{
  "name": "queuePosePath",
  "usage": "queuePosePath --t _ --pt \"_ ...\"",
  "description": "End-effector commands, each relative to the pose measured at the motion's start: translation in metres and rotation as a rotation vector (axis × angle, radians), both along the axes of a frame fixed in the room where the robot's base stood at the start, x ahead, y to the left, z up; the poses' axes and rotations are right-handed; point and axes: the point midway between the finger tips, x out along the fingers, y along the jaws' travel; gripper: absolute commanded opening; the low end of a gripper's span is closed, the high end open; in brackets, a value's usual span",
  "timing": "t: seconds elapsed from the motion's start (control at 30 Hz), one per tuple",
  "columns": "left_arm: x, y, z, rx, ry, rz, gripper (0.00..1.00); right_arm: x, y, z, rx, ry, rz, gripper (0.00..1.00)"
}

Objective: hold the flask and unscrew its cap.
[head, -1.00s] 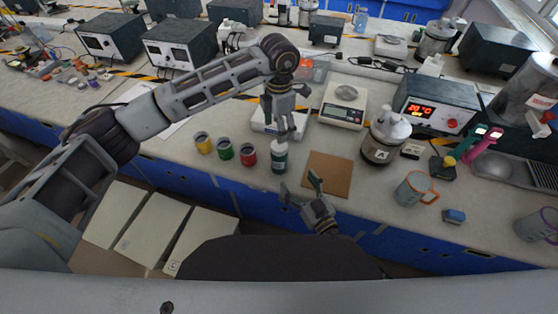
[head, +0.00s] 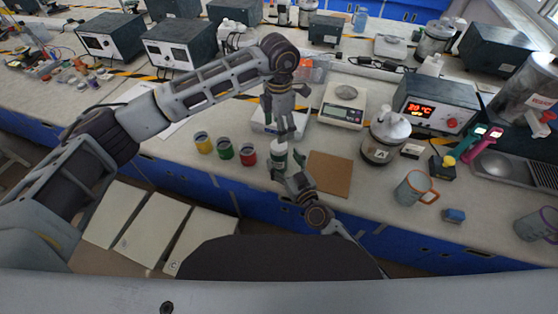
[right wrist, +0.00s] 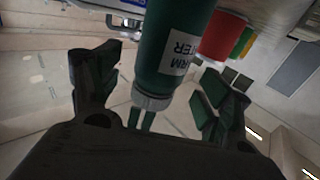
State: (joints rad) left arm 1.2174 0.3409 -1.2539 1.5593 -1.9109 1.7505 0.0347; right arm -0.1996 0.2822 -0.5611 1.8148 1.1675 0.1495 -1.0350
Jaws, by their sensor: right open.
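The flask (head: 280,147) is small and dark green with a pale upper part. It stands on the bench near the front edge. In the right wrist view the flask (right wrist: 172,48) shows its white label and a grey ringed end, between the fingers. My left gripper (head: 281,131) points down right above the flask, at its top. The cap is hidden or too small to make out there, and I cannot tell whether the fingers grip it. My right gripper (head: 285,169) is open at the front of the flask, with its fingers (right wrist: 160,88) on either side, apart from it.
Yellow (head: 203,143), green (head: 225,148) and red (head: 248,154) cans stand left of the flask. A brown board (head: 331,175) lies to the right. Scales (head: 343,104) and a lidded steel jar (head: 381,146) stand behind and right. A mug (head: 412,188) is further right.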

Motion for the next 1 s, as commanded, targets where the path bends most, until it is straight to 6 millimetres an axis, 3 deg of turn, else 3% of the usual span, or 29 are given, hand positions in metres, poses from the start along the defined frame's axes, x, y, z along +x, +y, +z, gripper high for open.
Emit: queuePosePath --t 0.3,0.77,1.0 --pt "0.0 0.0 0.0 0.0 0.0 0.0 0.67 0.024 0.012 0.0 0.001 0.0 -0.001 0.79" --pt "0.0 0.0 0.0 0.0 0.0 0.0 0.67 0.03 0.015 0.0 0.0 0.0 0.0 0.79" --pt "0.0 0.0 0.0 0.0 0.0 0.0 0.67 0.03 0.015 0.0 0.0 0.0 0.0 0.52"
